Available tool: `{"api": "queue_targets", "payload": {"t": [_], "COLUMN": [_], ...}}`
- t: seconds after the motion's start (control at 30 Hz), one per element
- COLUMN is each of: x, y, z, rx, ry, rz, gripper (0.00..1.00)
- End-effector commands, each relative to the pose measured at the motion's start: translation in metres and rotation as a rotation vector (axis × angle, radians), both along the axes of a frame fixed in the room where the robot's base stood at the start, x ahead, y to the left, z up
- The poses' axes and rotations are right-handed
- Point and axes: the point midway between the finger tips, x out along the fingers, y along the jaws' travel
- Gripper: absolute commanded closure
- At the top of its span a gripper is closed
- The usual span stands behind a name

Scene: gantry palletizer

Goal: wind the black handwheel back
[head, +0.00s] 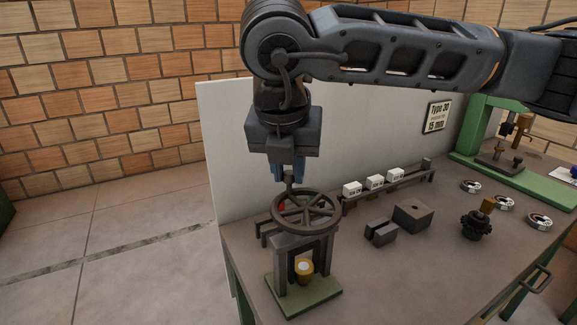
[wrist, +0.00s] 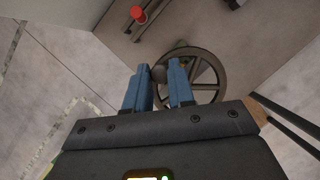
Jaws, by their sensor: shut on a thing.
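The black handwheel (head: 305,212) lies flat on top of a small dark press frame on a green base (head: 303,297), near the bench's front left. It has several spokes and an upright handle on its far rim. My gripper (head: 290,177) points down from above and is shut on that handle. In the wrist view, the blue fingers of my gripper (wrist: 160,76) stand either side of the dark handle, with the handwheel (wrist: 221,72) beyond them. A yellow part with a pale top (head: 304,268) sits inside the frame, under the wheel. The fingers hide most of the handle.
A red knob (wrist: 137,14) is close to the wheel. Right of it are dark blocks (head: 412,214), a rail with white boxes (head: 375,182), several round discs (head: 503,203) and a green press (head: 482,125). A white panel (head: 222,145) stands behind.

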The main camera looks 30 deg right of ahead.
Motion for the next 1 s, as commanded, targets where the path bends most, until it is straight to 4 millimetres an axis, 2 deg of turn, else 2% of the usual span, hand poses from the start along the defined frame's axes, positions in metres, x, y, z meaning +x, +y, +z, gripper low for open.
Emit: {"api": "queue_targets", "payload": {"t": [0.47, 1.0], "x": [-0.001, -0.011], "y": [0.003, 0.019], "z": [-0.005, -0.008], "rx": [-0.001, -0.001], "ry": [-0.003, -0.005], "rz": [0.08, 0.537], "gripper": [1.0, 1.0]}}
